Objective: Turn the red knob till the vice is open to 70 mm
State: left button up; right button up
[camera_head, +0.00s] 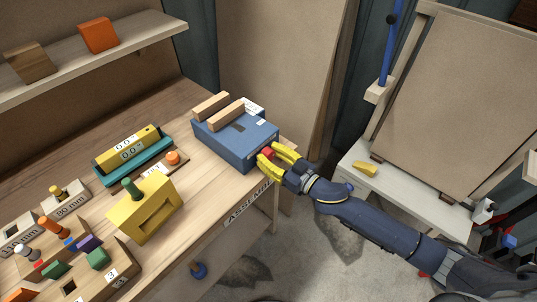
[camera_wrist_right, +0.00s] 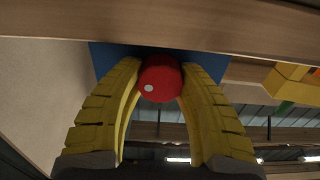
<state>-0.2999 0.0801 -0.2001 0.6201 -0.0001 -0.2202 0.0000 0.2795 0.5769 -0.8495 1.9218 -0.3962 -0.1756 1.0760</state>
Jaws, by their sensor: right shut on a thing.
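The vice is a blue block (camera_head: 236,140) with two wooden jaws (camera_head: 218,108) on top, standing at the right end of the workbench. A gap shows between the jaws; its width in millimetres cannot be read. The red knob (camera_head: 267,153) sits on the vice's front right side. My right gripper (camera_head: 269,157) has its yellow fingers around the knob. In the right wrist view the red knob (camera_wrist_right: 160,79) sits between the two fingertips, a white dot on its face left of centre. My left gripper is not in view.
A yellow block with a green knob (camera_head: 145,208), a yellow display unit on a teal base (camera_head: 131,152) and small sorting blocks (camera_head: 84,262) stand left on the bench. A shelf (camera_head: 96,64) runs above. A white side table (camera_head: 400,185) stands right.

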jog(key=shift+s+a+n, duration=0.1)
jog(key=shift+n, duration=2.8)
jog(key=o, duration=1.2)
jog(key=v, duration=1.2)
